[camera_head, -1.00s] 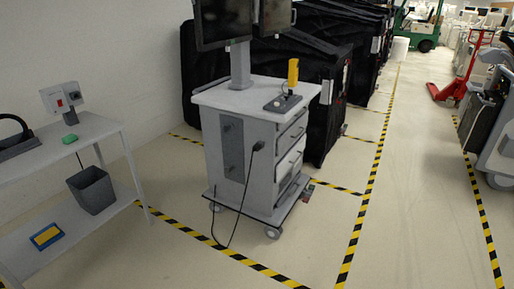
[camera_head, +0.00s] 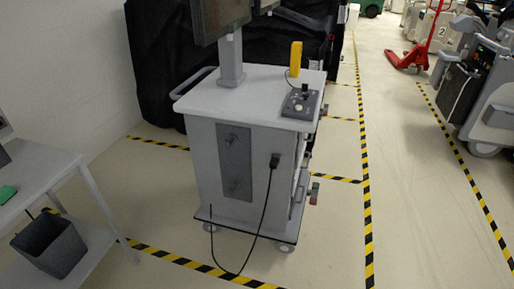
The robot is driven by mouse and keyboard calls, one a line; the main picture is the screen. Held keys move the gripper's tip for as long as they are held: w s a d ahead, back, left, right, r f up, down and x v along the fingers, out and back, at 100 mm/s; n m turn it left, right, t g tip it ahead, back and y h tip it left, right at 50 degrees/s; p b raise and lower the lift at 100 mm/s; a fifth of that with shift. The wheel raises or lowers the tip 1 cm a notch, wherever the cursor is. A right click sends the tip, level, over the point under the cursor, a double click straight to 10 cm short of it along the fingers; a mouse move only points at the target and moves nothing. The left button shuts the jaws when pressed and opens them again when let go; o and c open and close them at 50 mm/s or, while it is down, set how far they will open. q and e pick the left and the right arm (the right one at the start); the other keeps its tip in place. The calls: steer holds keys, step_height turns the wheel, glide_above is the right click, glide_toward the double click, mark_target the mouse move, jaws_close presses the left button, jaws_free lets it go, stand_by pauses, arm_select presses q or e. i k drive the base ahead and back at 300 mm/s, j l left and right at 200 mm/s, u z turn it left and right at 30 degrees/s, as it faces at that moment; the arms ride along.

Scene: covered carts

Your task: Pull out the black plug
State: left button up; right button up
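The black plug (camera_head: 274,161) sits on the near side of the grey cart (camera_head: 204,148), to the right of a dark grey panel (camera_head: 235,160). A black cable (camera_head: 264,214) hangs from it, loops down to the floor and curves back up toward the cart's base. The plug looks seated against the cart's side. Neither of my grippers is in view.
A white shelf table (camera_head: 50,165) with a dark bin (camera_head: 48,244) and a green item (camera_head: 7,193) stands at the left. A black covered cart (camera_head: 155,70) is behind. A red pallet jack (camera_head: 408,58) is at the back right. The floor aisle is clear.

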mark_target(274, 164)
steer(key=i+j, duration=0.2)
steer(key=j, duration=0.15)
steer(key=i+j+z, duration=0.1)
steer(key=i+j, duration=0.35)
steer(key=j, duration=0.2)
steer(key=i+j+z, duration=0.1)
steer(key=j, duration=0.25)
steer(key=i+j, duration=0.3)
steer(key=i+j+z, duration=0.05)
steer(key=j, duration=0.05)
